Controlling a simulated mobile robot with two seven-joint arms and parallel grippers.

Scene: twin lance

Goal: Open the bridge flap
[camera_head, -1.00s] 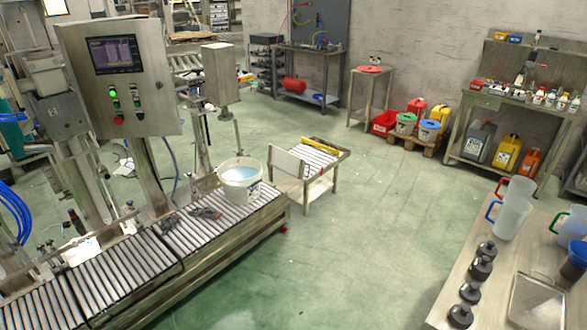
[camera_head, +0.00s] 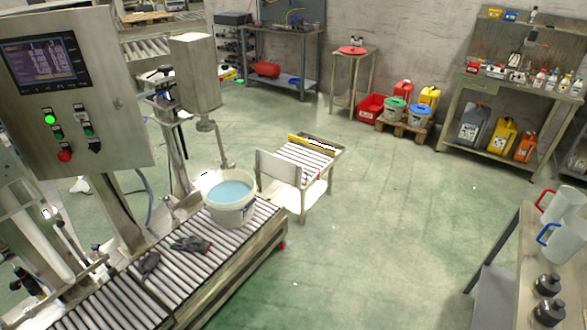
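A light grey upright plate (camera_head: 278,167), which looks like the bridge flap, stands at the near end of a short roller table (camera_head: 308,152). The roller table has a yellow bar across its far end. A long roller conveyor (camera_head: 190,258) ends to the left of the plate, with a floor gap that I cannot judge exactly. A white bucket of pale blue liquid (camera_head: 230,198) stands on the conveyor's far end, close to the plate. Neither of my grippers is in view.
A control cabinet (camera_head: 70,90) with a screen and buttons stands at left, beside a box on a post (camera_head: 195,75). Dark gloves (camera_head: 190,244) lie on the rollers. A bench (camera_head: 515,250) with jugs is at right. The green floor (camera_head: 390,210) between is clear.

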